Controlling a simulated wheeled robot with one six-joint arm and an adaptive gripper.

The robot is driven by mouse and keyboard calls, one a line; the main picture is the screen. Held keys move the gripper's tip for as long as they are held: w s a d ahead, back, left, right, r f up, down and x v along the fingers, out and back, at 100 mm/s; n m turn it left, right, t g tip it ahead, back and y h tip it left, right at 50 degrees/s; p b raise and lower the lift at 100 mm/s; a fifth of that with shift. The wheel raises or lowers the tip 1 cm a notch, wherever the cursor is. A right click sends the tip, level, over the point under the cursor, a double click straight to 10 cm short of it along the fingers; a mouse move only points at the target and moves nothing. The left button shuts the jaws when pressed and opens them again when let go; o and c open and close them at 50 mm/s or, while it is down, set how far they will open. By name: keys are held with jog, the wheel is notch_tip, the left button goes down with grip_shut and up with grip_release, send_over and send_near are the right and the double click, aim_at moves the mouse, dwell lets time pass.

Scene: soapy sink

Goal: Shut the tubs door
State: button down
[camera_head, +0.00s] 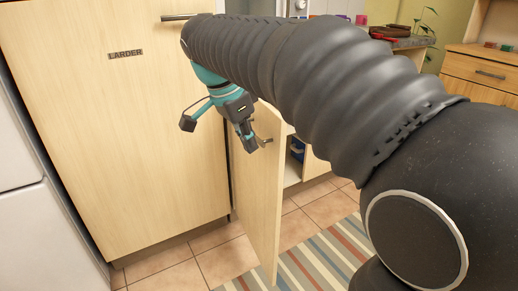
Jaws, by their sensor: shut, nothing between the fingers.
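An open cabinet door (262,205) of pale wood stands swung out, seen nearly edge-on, in the middle of the head view. No label shows on it, so I cannot read whether it is the tubs door. Its small handle (266,141) shows near the top of the door. My gripper (247,139) is shut and empty at the door's upper part, close to the handle. I cannot tell whether it touches the door. My arm hides the top of the cabinet opening.
A tall door labelled LARDER (125,120), closed, stands to the left. Behind the open door are a cabinet interior with a blue item (297,149) and a worktop (408,42). A striped rug (318,258) lies on the tiled floor. Wooden drawers (485,72) stand at right.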

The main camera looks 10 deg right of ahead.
aim_at(271, 160)
jog(key=shift+w+d+f+m+h, duration=0.15)
jog(key=shift+w+d+f+m, duration=0.35)
jog(key=shift+d+f, duration=0.7)
jog(key=shift+w+d+f+m+h, duration=0.1)
jog(key=shift+w+d+f+m, duration=0.15)
jog(key=shift+w+d+f, duration=0.95)
jog(key=shift+w+d+f+m+h, duration=0.15)
jog(key=shift+d+f+m, duration=0.35)
jog(key=shift+f, duration=1.25)
jog(key=shift+d, duration=0.1)
